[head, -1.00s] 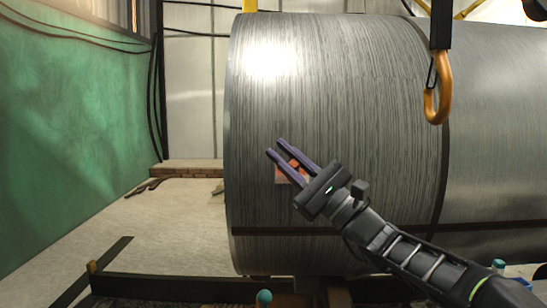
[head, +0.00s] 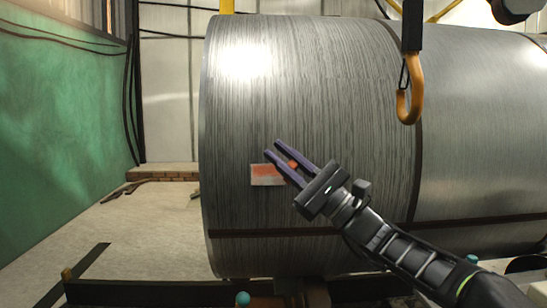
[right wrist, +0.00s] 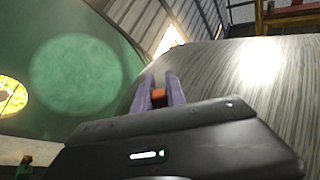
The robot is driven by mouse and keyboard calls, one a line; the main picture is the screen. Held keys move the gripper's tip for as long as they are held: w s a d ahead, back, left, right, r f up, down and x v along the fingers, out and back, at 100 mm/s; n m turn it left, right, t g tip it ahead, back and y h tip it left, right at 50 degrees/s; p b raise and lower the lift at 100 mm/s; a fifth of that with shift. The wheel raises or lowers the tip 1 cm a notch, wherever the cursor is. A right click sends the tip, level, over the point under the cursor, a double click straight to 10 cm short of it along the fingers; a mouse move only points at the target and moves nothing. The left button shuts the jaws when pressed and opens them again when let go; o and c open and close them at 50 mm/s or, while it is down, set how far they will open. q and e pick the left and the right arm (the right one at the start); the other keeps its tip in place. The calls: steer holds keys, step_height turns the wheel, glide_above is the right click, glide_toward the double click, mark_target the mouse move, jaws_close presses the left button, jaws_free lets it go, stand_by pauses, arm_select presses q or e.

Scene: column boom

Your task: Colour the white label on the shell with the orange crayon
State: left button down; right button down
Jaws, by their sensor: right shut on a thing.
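The shell (head: 310,110) is a large grey metal cylinder lying on its side across the head view. Its label (head: 267,182) is a small rectangle on the side, orange over the upper part and whitish along the bottom. My right gripper (head: 273,148) is shut on the orange crayon (head: 293,164), which shows as a small orange piece between the purple fingers. The fingers overlap the label's right edge in the head view. I cannot tell whether the crayon touches the shell. The right wrist view shows the crayon (right wrist: 159,97) between the fingers too. My left gripper is out of view.
An orange hook (head: 410,95) hangs before the shell, to the right of my right gripper. A green wall (head: 60,140) stands at the left. Open floor (head: 140,230) lies between wall and shell. Dark beams (head: 150,290) lie below the shell.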

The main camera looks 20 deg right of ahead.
stand_by(0.3)
steer(key=shift+w+a+b, duration=0.3)
steer(key=shift+a+b, duration=0.1)
steer(key=shift+a, duration=0.7)
steer(key=shift+w+a+b, duration=0.25)
steer(key=shift+a+b, duration=0.15)
steer(key=shift+a, duration=0.65)
steer(key=shift+a, duration=0.1)
steer(key=a, duration=0.2)
steer(key=w+a+b, duration=0.1)
steer(key=a, duration=0.1)
